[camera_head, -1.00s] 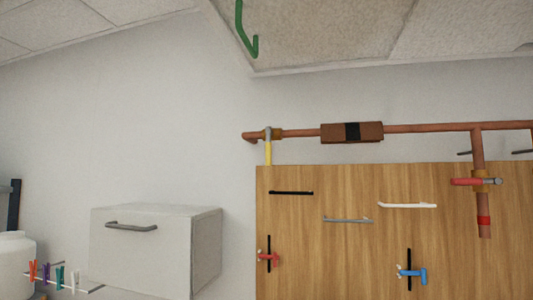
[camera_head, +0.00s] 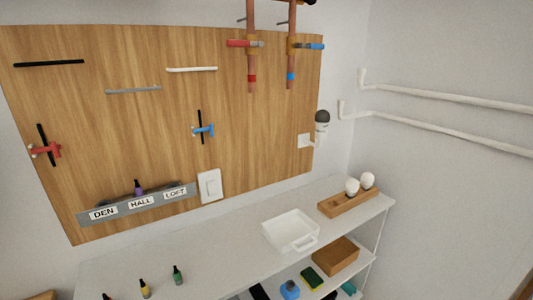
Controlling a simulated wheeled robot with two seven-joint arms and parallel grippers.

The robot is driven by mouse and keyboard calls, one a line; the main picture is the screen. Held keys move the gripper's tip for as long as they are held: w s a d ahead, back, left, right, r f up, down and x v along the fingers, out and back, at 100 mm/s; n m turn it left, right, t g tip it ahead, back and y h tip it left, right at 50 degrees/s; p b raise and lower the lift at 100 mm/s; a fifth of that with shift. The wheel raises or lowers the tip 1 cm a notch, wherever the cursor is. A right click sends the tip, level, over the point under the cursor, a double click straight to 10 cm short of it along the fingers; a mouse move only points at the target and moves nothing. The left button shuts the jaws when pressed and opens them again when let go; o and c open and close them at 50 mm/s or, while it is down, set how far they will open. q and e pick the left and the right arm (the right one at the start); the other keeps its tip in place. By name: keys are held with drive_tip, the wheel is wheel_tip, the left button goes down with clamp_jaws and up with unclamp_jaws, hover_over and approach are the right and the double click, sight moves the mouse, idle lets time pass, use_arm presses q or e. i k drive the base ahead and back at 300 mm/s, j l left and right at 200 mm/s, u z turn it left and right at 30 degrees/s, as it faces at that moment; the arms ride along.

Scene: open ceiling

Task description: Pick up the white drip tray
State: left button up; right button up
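The white drip tray (camera_head: 287,243) sits on the grey-white shelf top in the head view, right of centre and low in the picture. Neither of my grippers is in view.
The shelf top (camera_head: 236,243) is clear left of the tray. A wooden holder (camera_head: 349,201) with white round-topped items stands to its right. Small bottles (camera_head: 177,275) stand at the front left. A lower shelf holds a wooden block (camera_head: 336,256) and a sponge (camera_head: 312,278). A wooden board (camera_head: 120,110) hangs behind.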

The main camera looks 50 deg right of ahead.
sight(285, 232)
drive_tip(key=z, duration=1.75)
drive_tip(key=l+z, duration=0.15)
drive_tip(key=l, duration=0.15)
